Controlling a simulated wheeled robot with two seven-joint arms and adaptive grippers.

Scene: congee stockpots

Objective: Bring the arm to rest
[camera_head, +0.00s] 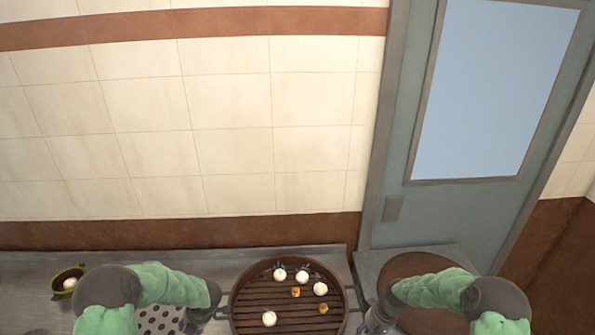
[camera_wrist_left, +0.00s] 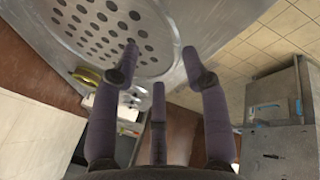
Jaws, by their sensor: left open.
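My left arm, in green sleeve, comes in from the left in the head view, with its gripper (camera_head: 198,318) low at the bottom edge, left of the round slatted tray (camera_head: 262,318). In the left wrist view the left gripper (camera_wrist_left: 160,62) shows its dark fingers spread, with nothing between them; a perforated metal plate (camera_wrist_left: 95,52) lies beyond them. My right arm reaches in from the right, and its gripper (camera_head: 377,318) is at the tray's right side, partly cut off by the frame; its fingers are too unclear to read.
The tray holds several white buns (camera_head: 302,276) and small yellow pieces (camera_head: 296,292). A yellow-green bowl (camera_head: 58,281) with a white item stands at the far left of the metal counter (camera_head: 220,257). A round brown surface (camera_head: 420,264) lies right of the tray, before a door (camera_head: 440,215).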

